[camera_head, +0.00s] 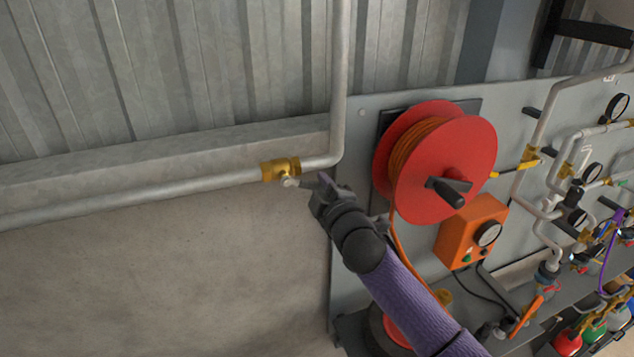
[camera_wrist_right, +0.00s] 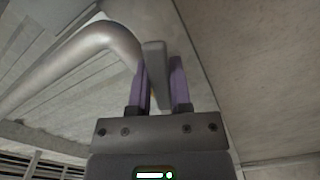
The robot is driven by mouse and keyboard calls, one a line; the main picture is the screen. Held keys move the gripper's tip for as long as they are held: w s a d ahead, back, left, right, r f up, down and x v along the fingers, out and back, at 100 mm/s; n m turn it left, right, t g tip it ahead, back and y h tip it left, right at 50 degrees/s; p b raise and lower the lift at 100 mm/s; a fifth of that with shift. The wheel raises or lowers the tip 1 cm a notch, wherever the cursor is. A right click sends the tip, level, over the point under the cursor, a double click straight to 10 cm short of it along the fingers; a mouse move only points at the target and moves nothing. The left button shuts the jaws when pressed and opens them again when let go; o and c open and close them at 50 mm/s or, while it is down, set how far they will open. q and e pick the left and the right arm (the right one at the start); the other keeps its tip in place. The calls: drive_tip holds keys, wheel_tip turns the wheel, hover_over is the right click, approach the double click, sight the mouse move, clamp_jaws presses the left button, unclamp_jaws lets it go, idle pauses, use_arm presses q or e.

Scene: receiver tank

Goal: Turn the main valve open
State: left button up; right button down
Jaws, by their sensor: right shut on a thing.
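The main valve is a brass body (camera_head: 280,169) on a grey pipe that runs along the wall in the head view. Its grey lever (camera_head: 302,184) extends to the right from the valve, just below the pipe. My right gripper (camera_head: 323,187) is at the lever's outer end. In the right wrist view the grey lever (camera_wrist_right: 155,72) stands between the two purple fingers of my right gripper (camera_wrist_right: 161,85), which are shut on it. The fingertips are small and partly hidden in the head view. My left gripper is not in view.
The pipe (camera_head: 130,197) bends upward just right of the valve. A red hose reel (camera_head: 460,150) and an orange box (camera_head: 465,235) are on a grey panel right of my right gripper. Pipes and gauges (camera_head: 592,172) fill the far right. The wall left of the valve is clear.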

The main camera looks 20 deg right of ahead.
drive_tip(key=shift+d+r+n+p, duration=0.25)
drive_tip(key=shift+r+n+p, duration=0.7)
drive_tip(key=shift+n, duration=0.15)
drive_tip(key=shift+r+n+p, duration=0.5)
drive_tip(key=shift+n+p, duration=0.15)
drive_tip(key=shift+n, duration=0.35)
drive_tip(key=c, duration=0.5)
unclamp_jaws()
drive_tip(key=shift+c, duration=0.2)
drive_tip(key=s+b, duration=0.1)
drive_tip(key=s, duration=0.9)
drive_tip(key=shift+d, duration=0.2)
